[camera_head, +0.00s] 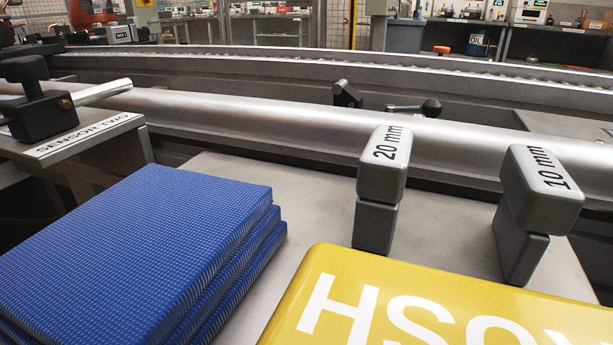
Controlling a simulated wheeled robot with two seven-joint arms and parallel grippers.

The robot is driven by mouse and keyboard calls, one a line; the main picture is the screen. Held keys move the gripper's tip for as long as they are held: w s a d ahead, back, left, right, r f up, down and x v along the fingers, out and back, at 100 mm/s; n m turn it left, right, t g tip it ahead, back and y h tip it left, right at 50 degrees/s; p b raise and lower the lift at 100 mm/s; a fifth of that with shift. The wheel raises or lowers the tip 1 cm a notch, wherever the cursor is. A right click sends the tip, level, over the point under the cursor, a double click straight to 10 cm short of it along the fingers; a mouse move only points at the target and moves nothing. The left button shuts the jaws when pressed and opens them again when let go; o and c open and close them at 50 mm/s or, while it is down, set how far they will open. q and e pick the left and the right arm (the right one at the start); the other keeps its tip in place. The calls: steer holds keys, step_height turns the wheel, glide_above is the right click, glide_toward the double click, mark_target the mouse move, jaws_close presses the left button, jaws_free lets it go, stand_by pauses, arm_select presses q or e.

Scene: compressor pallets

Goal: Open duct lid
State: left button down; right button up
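A long silver metal duct (240,112), rounded on top, runs across the view from left to right behind the table. A small dark metal bracket (346,95) and a lever with a black ball knob (430,107) stand just behind it. I cannot tell which part is the duct lid, or whether a lid is open or shut. Neither of my grippers shows in this view.
A stack of blue textured pads (140,245) and a yellow case (370,305) lie on the grey table (300,215). Grey blocks marked 20 mm (382,185) and 10 mm (535,205) stand upright. A "SENSOR TWO" stand (85,140) is left. Workbenches stand behind.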

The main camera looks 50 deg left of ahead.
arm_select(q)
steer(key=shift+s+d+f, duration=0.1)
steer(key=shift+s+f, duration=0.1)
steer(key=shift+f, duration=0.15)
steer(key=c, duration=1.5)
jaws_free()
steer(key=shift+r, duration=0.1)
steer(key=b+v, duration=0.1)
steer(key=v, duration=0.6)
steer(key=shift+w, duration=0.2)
